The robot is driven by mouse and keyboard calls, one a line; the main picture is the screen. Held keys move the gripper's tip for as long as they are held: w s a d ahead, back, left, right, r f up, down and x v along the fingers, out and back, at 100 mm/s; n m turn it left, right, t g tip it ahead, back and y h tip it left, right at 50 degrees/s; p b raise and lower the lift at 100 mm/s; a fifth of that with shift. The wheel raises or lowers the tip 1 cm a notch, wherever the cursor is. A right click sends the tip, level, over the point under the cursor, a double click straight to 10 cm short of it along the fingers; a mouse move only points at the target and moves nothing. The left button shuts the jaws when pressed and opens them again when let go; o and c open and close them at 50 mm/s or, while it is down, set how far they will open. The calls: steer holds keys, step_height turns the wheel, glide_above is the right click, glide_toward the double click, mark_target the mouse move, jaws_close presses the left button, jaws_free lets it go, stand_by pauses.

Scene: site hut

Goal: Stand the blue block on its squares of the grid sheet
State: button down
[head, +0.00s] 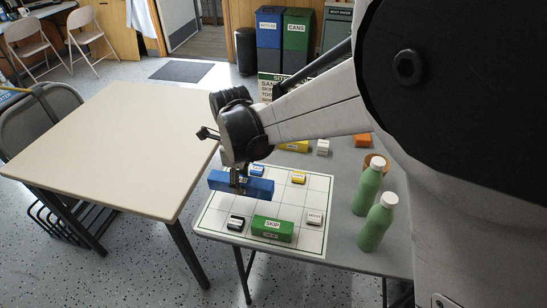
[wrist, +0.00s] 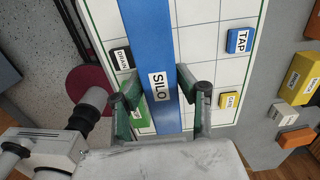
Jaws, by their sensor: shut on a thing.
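The blue block (head: 258,189), a long bar labelled SILO, is held lengthwise between the fingers of my gripper (head: 238,178). In the wrist view the block (wrist: 160,50) runs up the picture between the two fingertips of my gripper (wrist: 162,85). It looks level and appears raised over the left part of the grid sheet (head: 265,204). The sheet is white with a green border and lies on the grey table; the block hides some of its squares.
On the sheet are a green SKIP block (head: 272,228), a black DRAIN block (head: 236,222), a white block (head: 314,219), a yellow block (head: 299,178) and a blue TAP block (wrist: 239,40). Two green bottles (head: 377,222) stand right. A bare beige table (head: 110,140) is left.

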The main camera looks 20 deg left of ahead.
steer(key=shift+f+b, duration=0.4)
steer(key=shift+f, duration=3.05)
steer(key=shift+f, duration=0.15)
steer(key=c, duration=1.2)
jaws_free()
steer(key=shift+c, duration=0.2)
step_height(320, 180, up, 12)
steer(key=shift+r+p, duration=0.2)
steer(key=shift+p, duration=0.6)
